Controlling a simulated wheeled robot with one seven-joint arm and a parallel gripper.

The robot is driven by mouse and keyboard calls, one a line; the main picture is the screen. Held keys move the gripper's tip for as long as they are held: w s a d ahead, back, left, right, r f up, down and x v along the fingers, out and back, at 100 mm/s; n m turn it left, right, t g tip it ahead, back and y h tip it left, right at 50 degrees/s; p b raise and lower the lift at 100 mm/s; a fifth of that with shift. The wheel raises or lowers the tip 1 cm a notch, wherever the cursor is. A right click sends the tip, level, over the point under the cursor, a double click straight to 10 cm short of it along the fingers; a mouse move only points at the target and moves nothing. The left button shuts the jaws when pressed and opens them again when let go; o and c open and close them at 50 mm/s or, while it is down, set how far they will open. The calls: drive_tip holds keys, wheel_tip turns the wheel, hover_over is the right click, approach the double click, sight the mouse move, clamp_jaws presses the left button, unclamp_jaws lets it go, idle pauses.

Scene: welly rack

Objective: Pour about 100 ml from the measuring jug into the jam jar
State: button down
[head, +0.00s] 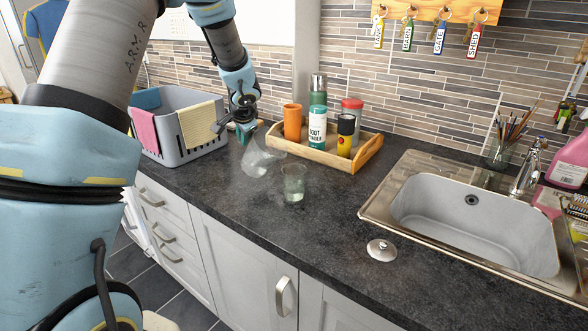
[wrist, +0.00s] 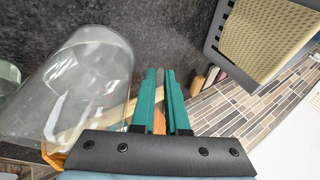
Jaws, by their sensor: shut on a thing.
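The clear measuring jug (head: 257,161) hangs tilted in the air, to the left of the jam jar and near it. My gripper (head: 243,132) is shut on it at its upper side. In the wrist view the jug (wrist: 85,90) fills the left, beside my green fingers (wrist: 161,85); the part between the fingers is mostly hidden. The clear jam jar (head: 293,184) stands upright on the counter, with a pale greenish tint in its lower part. A piece of it shows at the left edge of the wrist view (wrist: 8,75). I cannot make out a stream or the jug's liquid level.
A wooden tray (head: 372,154) with bottles and an orange cup (head: 292,122) stands behind the jar. A grey basket (head: 175,152) with cloths is at the left. A round metal lid (head: 381,250) lies before the sink (head: 470,228). The counter's front middle is clear.

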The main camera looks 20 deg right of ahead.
drive_tip(key=shift+w+r+p, duration=0.1)
drive_tip(key=shift+w+p, duration=0.05)
drive_tip(key=shift+p, duration=0.2)
drive_tip(key=w+f+g+p, duration=0.1)
drive_tip(key=p, duration=0.3)
drive_tip(key=shift+a+f, duration=0.1)
drive_tip(key=shift+a, duration=0.3)
drive_tip(key=shift+w+a+f+n+g+h+b, duration=0.15)
drive_tip(key=shift+w+f+g+h, duration=0.15)
drive_tip(key=shift+f, duration=0.3)
drive_tip(key=shift+w+a+f+n+g+h+b, duration=0.15)
drive_tip(key=shift+f+g, duration=0.15)
drive_tip(key=shift+f, duration=0.25)
drive_tip(key=shift+w+a+f+n+g+h, duration=0.15)
drive_tip(key=shift+w+f+g+h, duration=0.15)
drive_tip(key=shift+f, duration=0.3)
drive_tip(key=shift+w+a+f+g+h, duration=0.25)
drive_tip(key=shift+w+f+g+h, duration=0.15)
drive_tip(key=shift+f+g, duration=0.3)
drive_tip(key=shift+w+a+f+n+g+h, duration=0.15)
drive_tip(key=shift+f+g+h, duration=0.15)
drive_tip(key=shift+f+g, duration=0.15)
drive_tip(key=shift+w+d+f+n+g+h, duration=0.15)
drive_tip(key=shift+f+g+h, duration=0.15)
drive_tip(key=shift+f, duration=0.2)
